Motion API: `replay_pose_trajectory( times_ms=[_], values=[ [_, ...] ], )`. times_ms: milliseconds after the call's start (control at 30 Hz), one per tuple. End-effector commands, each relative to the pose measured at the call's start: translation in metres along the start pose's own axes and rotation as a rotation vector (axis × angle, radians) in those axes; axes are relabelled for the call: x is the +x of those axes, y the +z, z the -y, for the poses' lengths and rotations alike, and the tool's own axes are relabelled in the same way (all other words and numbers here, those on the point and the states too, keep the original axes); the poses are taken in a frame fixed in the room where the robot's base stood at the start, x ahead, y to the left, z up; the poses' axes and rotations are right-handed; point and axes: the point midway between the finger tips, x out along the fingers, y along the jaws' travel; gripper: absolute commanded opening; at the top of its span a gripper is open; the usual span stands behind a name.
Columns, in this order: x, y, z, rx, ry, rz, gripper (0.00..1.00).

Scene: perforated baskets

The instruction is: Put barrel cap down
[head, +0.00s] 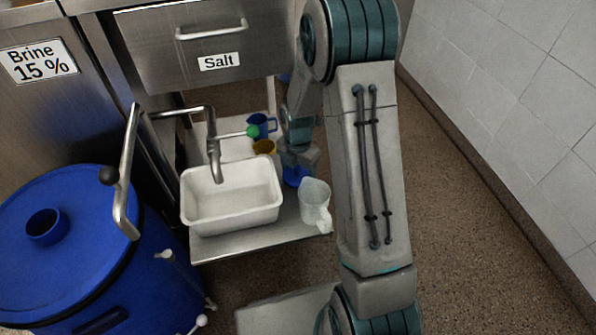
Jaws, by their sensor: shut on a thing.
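My gripper (296,169) points down over the right part of the low steel table. It is shut on a small blue thing, which looks like the barrel cap (292,177). My arm and gripper hide part of the cap, and I cannot tell whether it touches the table. The blue barrel (150,272) stands at the left, with a round blue neck (45,227) showing on its lid.
The steel table (235,245) holds a white basin (231,213), a whitish jug (315,200), a blue mug (262,124) and a yellow cup (264,147). A metal tap (214,155) reaches over the basin. A tiled wall (510,90) bounds the right.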

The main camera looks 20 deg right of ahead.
Motion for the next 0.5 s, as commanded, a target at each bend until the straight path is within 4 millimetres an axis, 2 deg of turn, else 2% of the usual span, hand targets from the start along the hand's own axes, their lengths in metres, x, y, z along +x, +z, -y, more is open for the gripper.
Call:
replay_pose_trajectory(
  times_ms=[167, 200, 267, 500],
  values=[
    [0.0035, 0.0002, 0.0003, 0.001, 0.0, 0.0, 0.49],
    [0.0032, 0.0002, 0.0002, 0.001, 0.0, 0.0, 0.77],
    [0.0027, 0.0001, 0.0002, 0.001, 0.0, 0.0, 0.93],
    [0.0026, -0.0001, 0.0, 0.0, 0.0, 0.0, 0.93]
  ],
)
